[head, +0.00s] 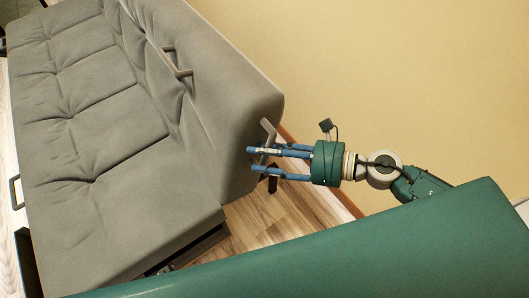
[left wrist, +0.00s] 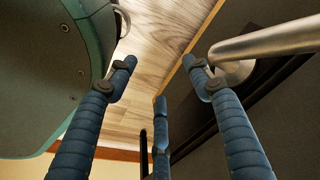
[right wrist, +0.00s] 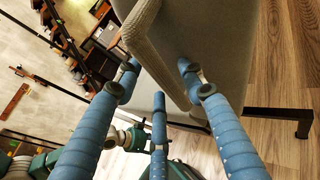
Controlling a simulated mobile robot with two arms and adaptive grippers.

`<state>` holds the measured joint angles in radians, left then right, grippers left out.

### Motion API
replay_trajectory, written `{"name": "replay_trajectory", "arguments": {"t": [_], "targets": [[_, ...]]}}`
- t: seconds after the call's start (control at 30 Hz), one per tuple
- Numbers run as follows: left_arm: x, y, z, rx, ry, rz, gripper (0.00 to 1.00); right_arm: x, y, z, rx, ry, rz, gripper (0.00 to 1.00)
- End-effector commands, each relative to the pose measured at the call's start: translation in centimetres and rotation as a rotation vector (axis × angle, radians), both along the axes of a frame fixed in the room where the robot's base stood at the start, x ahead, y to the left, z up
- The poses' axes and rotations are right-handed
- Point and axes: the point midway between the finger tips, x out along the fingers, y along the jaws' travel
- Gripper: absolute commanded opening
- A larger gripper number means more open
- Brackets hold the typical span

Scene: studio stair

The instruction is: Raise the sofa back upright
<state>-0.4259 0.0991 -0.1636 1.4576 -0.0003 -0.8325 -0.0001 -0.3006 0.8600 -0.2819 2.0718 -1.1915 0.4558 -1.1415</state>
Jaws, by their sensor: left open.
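The grey sofa fills the left of the head view, with its tufted seat (head: 80,130) and its back (head: 205,60) along the wall side, leaning back at a low angle. One metal handle (head: 176,63) is on the back and another (head: 268,132) is at its near end. My right gripper (head: 253,160) is at that end, its blue fingers apart beside the handle. In the right wrist view a grey upholstered panel (right wrist: 210,40) lies behind and between the fingertips; contact is unclear. My left gripper (left wrist: 163,63) is open; a metal bar (left wrist: 270,42) passes beside its right fingertip.
A tan wall (head: 400,70) runs close behind the sofa. Wooden floor (head: 285,220) is clear beside the sofa's near end. A black sofa leg (right wrist: 303,125) stands at the right in the right wrist view. A dark panel (left wrist: 280,110) lies beside my left gripper.

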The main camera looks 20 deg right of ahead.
Motion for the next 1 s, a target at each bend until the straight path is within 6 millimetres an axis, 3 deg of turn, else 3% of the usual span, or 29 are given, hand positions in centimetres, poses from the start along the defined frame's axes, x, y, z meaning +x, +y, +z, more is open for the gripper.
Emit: {"name": "replay_trajectory", "arguments": {"t": [0.23, 0.7, 1.0], "targets": [[0.0, -0.1, 0.0, -0.002, 0.000, 0.001, 0.51, -0.7, -1.1, 0.0, -0.002, 0.007, -0.002, 0.40], [0.0, -0.1, 0.0, -0.001, 0.000, 0.001, 0.51, -4.8, -7.4, 2.0, -0.001, 0.006, 0.000, 0.40], [0.0, -0.1, 0.0, -0.001, 0.000, 0.001, 0.51, -6.1, -9.6, 2.8, 0.000, -0.001, 0.001, 0.40]]}}
